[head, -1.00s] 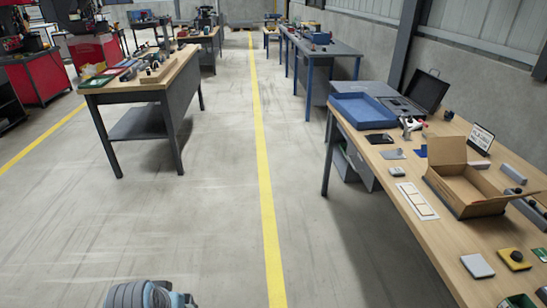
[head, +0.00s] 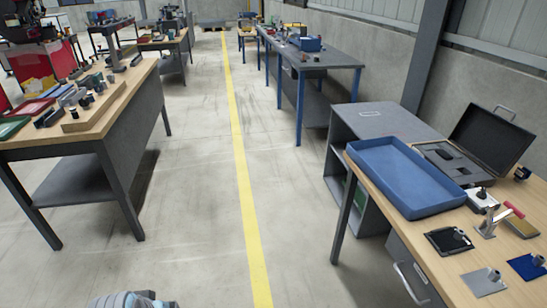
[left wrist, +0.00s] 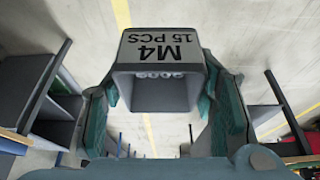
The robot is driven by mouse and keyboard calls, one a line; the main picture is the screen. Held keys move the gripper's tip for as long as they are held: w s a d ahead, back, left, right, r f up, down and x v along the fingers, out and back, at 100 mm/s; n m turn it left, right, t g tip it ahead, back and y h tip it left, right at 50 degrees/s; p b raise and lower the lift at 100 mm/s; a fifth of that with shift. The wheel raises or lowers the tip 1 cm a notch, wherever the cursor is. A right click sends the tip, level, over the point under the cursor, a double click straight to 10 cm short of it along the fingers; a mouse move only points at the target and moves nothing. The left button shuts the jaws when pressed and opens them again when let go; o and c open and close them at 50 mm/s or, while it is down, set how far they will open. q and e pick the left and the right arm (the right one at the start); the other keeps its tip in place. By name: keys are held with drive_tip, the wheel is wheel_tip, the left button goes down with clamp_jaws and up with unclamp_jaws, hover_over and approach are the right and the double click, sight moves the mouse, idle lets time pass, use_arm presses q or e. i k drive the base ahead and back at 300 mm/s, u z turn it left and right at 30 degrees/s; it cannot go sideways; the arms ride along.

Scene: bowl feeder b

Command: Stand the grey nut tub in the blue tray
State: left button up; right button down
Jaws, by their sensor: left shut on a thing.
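The grey nut tub (left wrist: 160,98) shows in the left wrist view, with a lighter face marked "M4 15 PCS" and several small nuts visible at its opening. My left gripper (left wrist: 161,84) is shut on it, with a teal finger on each side. Floor shows behind the tub. The blue tray (head: 408,211) lies empty on the right-hand wooden bench in the head view, near the bench's far end. Only a small part of my left arm shows at the bottom edge of the head view. My right gripper is in neither view.
An open black case (head: 491,139) stands right of the tray. A toggle clamp (head: 488,222), a black plate (head: 449,241) and grey and blue plates lie in front of it. A grey cabinet (head: 385,121) stands beyond the bench. The floor aisle with its yellow line (head: 243,190) is clear.

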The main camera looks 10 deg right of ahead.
sight(399, 175)
drive_tip(key=i, duration=1.95)
drive_tip(key=z, duration=3.6)
